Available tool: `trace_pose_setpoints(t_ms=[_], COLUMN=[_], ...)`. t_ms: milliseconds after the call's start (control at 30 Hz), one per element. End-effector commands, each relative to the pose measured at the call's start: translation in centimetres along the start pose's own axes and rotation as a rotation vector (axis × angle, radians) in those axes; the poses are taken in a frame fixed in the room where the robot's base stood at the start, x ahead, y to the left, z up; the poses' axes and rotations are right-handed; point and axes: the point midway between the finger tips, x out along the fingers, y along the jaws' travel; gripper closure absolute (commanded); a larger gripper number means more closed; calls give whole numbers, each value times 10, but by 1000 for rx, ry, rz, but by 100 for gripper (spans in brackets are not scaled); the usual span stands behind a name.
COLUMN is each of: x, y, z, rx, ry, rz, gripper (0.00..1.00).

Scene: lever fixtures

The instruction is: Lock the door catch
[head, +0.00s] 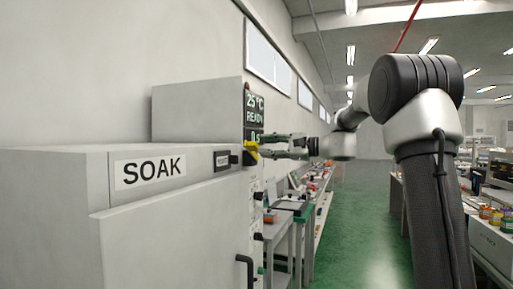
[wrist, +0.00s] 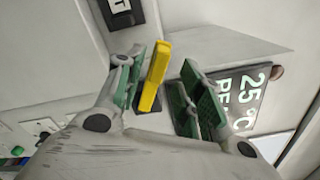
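A yellow lever (head: 250,152) is on the edge of the grey cabinet marked SOAK (head: 60,190), by a small black fitting. I take it for the door catch. In the wrist view the yellow lever (wrist: 155,75) stands tilted slightly from the picture's vertical, on a dark base. My gripper (head: 268,146) reaches the lever from the right. In the wrist view my gripper (wrist: 166,84) is open, its green-padded fingers on both sides of the lever. The lever is nearer the left finger, and a gap shows to the right finger. Whether it touches the left pad is unclear.
A display panel (head: 254,115) reading 25 °C READY is just above the lever; in the wrist view the display (wrist: 250,95) is close behind the right finger. A black door handle (head: 244,270) sits lower down. Benches (head: 290,208) stand beyond; the green floor is clear.

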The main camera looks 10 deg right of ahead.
Motion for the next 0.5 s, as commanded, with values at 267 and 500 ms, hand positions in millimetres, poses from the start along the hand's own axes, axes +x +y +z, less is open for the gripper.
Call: trace_pose_setpoints(t_ms=[267, 500], x=[42, 51], y=[0, 0], z=[0, 0], rx=[-1, -1], ry=[-2, 1], rz=[1, 1], gripper=[62, 62])
